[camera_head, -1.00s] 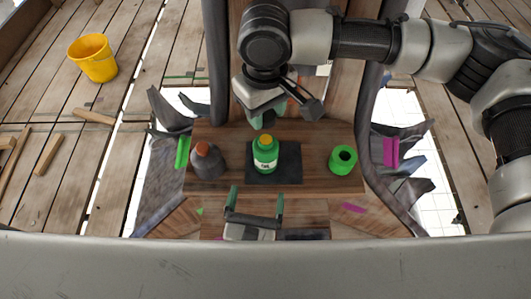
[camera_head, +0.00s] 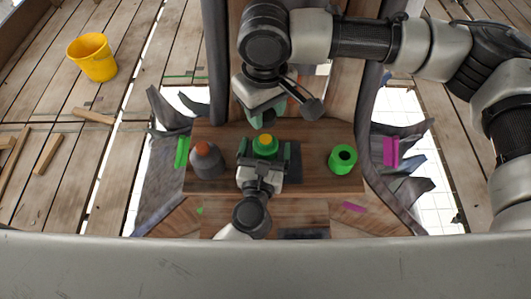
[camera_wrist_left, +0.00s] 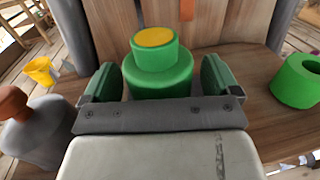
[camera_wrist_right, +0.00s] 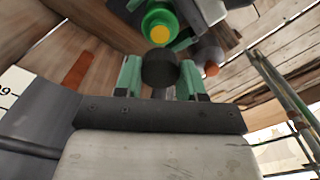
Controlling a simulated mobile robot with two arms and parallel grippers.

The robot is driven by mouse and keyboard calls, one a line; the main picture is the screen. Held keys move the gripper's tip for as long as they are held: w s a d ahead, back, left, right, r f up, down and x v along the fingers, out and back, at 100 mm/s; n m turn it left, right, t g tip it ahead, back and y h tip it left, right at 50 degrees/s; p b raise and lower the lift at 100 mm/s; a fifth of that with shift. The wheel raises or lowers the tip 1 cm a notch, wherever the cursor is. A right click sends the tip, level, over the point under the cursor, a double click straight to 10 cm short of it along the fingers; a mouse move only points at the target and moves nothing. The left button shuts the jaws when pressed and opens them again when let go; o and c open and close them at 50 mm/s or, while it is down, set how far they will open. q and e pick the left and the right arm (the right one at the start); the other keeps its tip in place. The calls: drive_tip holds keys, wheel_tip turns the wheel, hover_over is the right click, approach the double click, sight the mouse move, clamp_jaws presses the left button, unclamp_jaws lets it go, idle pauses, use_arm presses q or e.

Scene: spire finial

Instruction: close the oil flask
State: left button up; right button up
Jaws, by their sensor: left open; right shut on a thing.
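The green flask (camera_head: 264,142), with a yellow-orange top, stands upright on the dark mat (camera_head: 292,165) on the wooden bench. In the left wrist view the flask (camera_wrist_left: 158,72) stands between the fingers of my left gripper (camera_head: 265,150), which is open with one finger on each side and small visible gaps. My right gripper (camera_head: 269,113) is above and behind the flask. In the right wrist view it is shut on a dark round cap (camera_wrist_right: 160,67), apart from the flask (camera_wrist_right: 160,24). The cap is mostly hidden in the head view.
A grey bottle with a reddish-brown top (camera_head: 207,160) stands to the left of the flask. A hollow green cylinder (camera_head: 342,159) stands to the right. Magenta strips (camera_head: 391,152) lie at the bench's right side. A yellow bucket (camera_head: 92,57) stands far off on the planks.

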sight(265, 139)
use_arm(q)
drive_tip(key=c, duration=1.4)
use_arm(e)
drive_tip(key=shift+f, duration=2.5)
drive_tip(key=shift+f, duration=0.85)
drive_tip(key=shift+f, duration=0.6)
